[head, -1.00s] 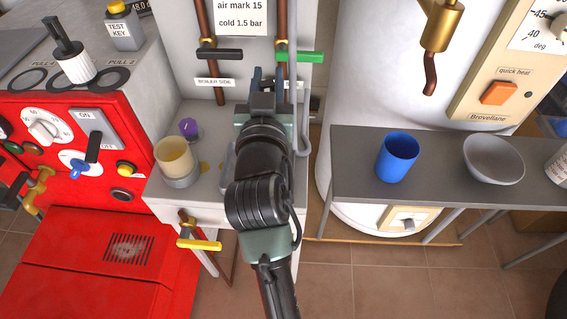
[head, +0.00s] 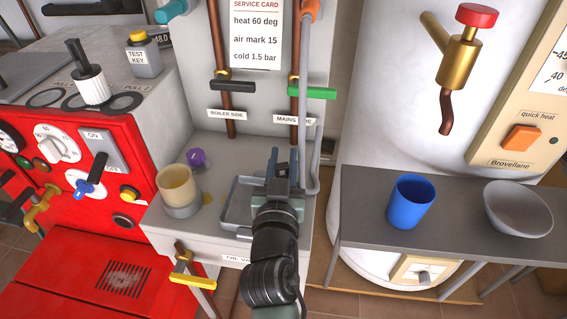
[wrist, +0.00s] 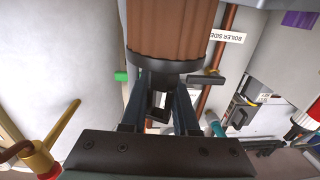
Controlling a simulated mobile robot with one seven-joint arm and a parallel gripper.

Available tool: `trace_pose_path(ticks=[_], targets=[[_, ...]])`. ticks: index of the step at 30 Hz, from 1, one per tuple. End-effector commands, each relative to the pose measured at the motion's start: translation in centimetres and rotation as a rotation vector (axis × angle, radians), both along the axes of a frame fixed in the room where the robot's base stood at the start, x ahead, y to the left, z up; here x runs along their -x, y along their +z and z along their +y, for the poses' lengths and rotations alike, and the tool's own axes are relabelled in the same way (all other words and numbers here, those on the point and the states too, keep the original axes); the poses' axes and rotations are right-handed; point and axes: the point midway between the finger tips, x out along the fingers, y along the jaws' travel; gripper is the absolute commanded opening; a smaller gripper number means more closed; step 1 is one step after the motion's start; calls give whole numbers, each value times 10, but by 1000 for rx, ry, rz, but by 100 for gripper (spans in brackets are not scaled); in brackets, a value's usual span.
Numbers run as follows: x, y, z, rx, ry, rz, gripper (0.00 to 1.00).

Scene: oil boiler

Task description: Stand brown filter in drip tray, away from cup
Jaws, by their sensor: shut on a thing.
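The brown filter (wrist: 170,28), a ribbed cylinder with a dark end cap, is at the top of the wrist view. My gripper (wrist: 165,88) is shut on its dark cap end. In the head view my gripper (head: 283,165) is over the right part of the grey-blue drip tray (head: 236,213) and hides the filter. Whether the filter touches the tray cannot be told. An amber cup (head: 177,187) stands on a round grey base left of the tray, apart from my gripper.
A purple item (head: 197,159) lies behind the amber cup. Copper pipes with a black handle (head: 233,86) and a green handle (head: 312,93) rise behind the tray. A grey hose runs close right of my gripper. A blue cup (head: 410,201) and a bowl (head: 518,208) stand on the right shelf.

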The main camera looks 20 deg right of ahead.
Motion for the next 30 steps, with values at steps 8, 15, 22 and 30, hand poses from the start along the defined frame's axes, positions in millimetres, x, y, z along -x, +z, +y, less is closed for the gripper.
trace_pose_path(ticks=[8,15,22,30], targets=[[0,0,0,1,0,-2,0],[0,-2,0,0,0,0,54],[0,-2,0,0,0,0,58],[8,-1,5,-1,0,3,58]])
